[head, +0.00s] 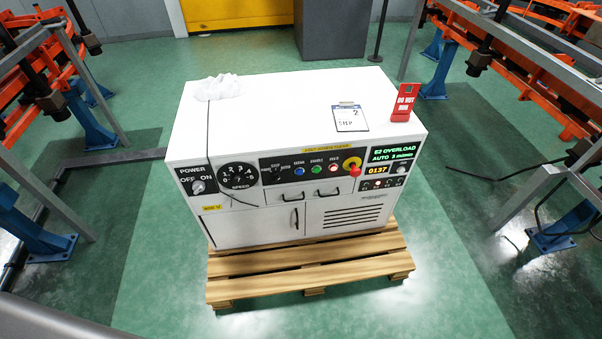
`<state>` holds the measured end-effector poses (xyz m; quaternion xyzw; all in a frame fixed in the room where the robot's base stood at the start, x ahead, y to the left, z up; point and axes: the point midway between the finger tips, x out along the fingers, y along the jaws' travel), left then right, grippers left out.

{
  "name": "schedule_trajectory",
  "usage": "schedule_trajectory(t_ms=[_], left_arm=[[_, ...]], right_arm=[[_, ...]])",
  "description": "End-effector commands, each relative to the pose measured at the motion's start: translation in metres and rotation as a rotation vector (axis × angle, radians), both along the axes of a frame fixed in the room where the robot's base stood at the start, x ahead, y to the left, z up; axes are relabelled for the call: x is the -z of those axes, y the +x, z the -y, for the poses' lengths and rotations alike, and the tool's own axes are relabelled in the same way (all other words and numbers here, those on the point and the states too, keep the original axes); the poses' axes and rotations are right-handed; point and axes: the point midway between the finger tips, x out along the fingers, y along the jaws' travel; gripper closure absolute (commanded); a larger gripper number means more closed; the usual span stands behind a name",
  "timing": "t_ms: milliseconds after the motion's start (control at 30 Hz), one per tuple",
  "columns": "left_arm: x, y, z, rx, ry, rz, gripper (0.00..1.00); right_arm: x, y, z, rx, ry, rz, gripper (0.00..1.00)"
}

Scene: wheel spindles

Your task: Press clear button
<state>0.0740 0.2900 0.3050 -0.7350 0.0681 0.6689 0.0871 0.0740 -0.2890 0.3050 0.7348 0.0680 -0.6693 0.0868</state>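A white machine cabinet (290,104) stands in the middle of the head view, its control panel facing me. A red mushroom button (354,171) sits on a yellow disc. A dark display (393,154) reads "E2 OVERLOAD" and "AUTO". Below it, a counter (377,170) reads 0137, with a row of small controls (378,184) beneath. I cannot tell which control is marked clear. Neither gripper is in view.
The cabinet rests on a wooden pallet (312,274). Orange racks (35,72) flank both sides. Green floor in front is clear.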

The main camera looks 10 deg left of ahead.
Motion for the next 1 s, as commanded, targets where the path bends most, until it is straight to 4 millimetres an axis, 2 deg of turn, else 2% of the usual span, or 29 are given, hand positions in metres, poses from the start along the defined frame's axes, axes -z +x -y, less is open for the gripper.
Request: schedule_trajectory(t_ms=[267,733,1000], left_arm=[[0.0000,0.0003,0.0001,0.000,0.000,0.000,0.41],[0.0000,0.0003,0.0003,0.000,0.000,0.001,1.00],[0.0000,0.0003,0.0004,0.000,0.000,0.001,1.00]], right_arm=[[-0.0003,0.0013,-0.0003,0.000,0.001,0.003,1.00],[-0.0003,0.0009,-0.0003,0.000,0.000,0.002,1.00],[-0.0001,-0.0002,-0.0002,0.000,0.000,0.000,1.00]])
